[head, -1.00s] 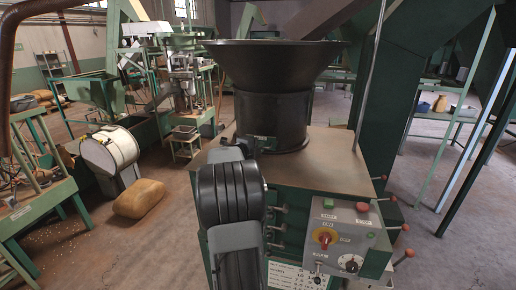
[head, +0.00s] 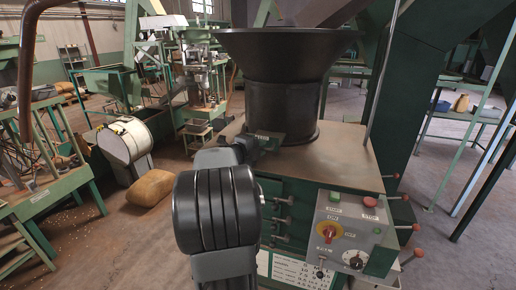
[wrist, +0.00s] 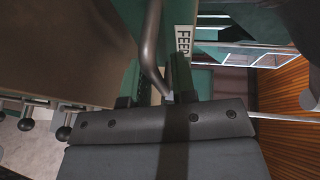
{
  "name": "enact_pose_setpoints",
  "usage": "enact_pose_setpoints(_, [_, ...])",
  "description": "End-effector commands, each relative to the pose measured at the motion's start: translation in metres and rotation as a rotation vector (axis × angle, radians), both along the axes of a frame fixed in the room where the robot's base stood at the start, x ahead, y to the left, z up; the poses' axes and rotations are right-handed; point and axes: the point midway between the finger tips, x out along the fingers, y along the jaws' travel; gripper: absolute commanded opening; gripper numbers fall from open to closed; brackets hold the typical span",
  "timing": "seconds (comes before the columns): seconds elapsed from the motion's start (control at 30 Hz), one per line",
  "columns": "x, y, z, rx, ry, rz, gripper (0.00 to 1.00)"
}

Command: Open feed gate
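The dark hopper (head: 285,60) stands on the machine's brown top. A FEED label (wrist: 185,40) shows at the top of the wrist view, beside a green part. A grey bent rod (wrist: 150,50), apparently the feed gate's handle, runs down toward my gripper (wrist: 157,98). The gripper's two fingers stand apart, one on each side of the rod's lower end; contact cannot be made out. In the head view my gripper (head: 268,141) is beside the hopper's neck, with its fingers mostly hidden. The gate plate itself cannot be made out.
A control panel (head: 345,237) with a red and yellow switch is on the machine's front. Red-tipped levers (head: 417,254) stick out at its right. Dark-knobbed levers (wrist: 64,132) show in the wrist view. A tan sack (head: 152,187) lies on the floor at left.

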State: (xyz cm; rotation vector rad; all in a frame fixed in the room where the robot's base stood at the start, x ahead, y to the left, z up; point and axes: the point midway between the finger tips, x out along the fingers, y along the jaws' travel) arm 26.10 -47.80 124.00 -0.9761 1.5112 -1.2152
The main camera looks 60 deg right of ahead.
Motion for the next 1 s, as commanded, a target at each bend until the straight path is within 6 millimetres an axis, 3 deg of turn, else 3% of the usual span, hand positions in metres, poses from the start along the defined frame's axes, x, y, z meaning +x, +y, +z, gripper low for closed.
enact_pose_setpoints(0.1, [0.001, 0.001, 0.0, 0.0, 0.001, 0.002, 0.35])
enact_pose_setpoints(0.47, [0.005, 0.011, 0.001, -0.001, -0.001, 0.005, 0.35])
enact_pose_setpoints(1.0, [0.029, 0.107, 0.019, -0.001, -0.001, 0.007, 0.35])
